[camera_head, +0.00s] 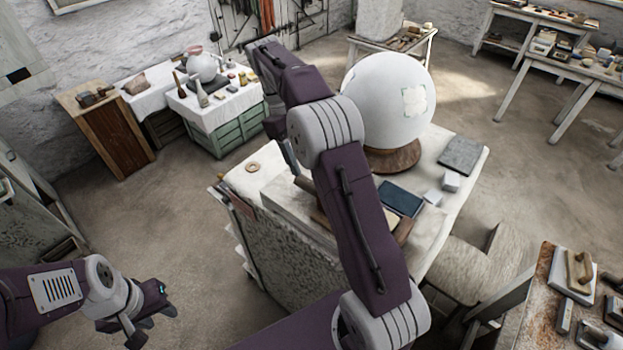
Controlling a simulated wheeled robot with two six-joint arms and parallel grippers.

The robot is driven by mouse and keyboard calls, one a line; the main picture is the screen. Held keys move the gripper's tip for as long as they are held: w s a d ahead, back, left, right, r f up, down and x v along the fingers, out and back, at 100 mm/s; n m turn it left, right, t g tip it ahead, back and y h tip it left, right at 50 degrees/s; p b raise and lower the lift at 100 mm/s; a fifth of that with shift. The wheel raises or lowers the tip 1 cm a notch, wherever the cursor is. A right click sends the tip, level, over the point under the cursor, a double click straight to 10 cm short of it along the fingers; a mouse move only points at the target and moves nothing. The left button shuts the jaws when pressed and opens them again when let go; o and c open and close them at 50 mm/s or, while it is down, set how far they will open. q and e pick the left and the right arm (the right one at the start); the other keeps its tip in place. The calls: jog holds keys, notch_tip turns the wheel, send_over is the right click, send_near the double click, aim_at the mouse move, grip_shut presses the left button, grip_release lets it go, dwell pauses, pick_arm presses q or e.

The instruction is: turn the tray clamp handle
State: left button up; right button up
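No tray clamp handle can be made out for sure. A pale plaster-covered worktable (450,217) stands in the middle, with a large white sphere (388,95) on a round wooden base at its back. Dark, narrow fittings (237,207) show along the table's left side, too small to name. My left gripper (152,322) is at the lower left, well apart from the table, its fingers spread and empty. My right arm crosses in front of the table.
A dark blue book (400,199), a grey slab (461,154) and small white blocks (450,181) lie on the table. A plaster-grey stool (470,262) stands at its front right. A tool bench (535,325) is at the lower right. Floor left of the table is clear.

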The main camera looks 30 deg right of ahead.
aim_at(308, 181)
notch_tip(308, 181, down, 6)
jog(key=shift+w+a+f, duration=0.1)
jog(key=shift+w+f, duration=0.05)
jog(key=shift+s+d+f, duration=0.4)
jog(key=shift+s+f, duration=0.15)
jog(key=shift+f, duration=0.1)
jog(key=shift+s, duration=0.5)
jog(key=shift+a+r, duration=0.1)
jog(key=shift+w+a, duration=0.1)
jog(key=shift+w, duration=0.35)
jog(key=c, duration=1)
grip_shut()
pick_arm(q)
jog(key=shift+w+a+f, duration=0.2)
jog(key=shift+w+a, duration=0.15)
jog(key=shift+w, duration=0.35)
pick_arm(e)
jog(key=shift+s, duration=0.15)
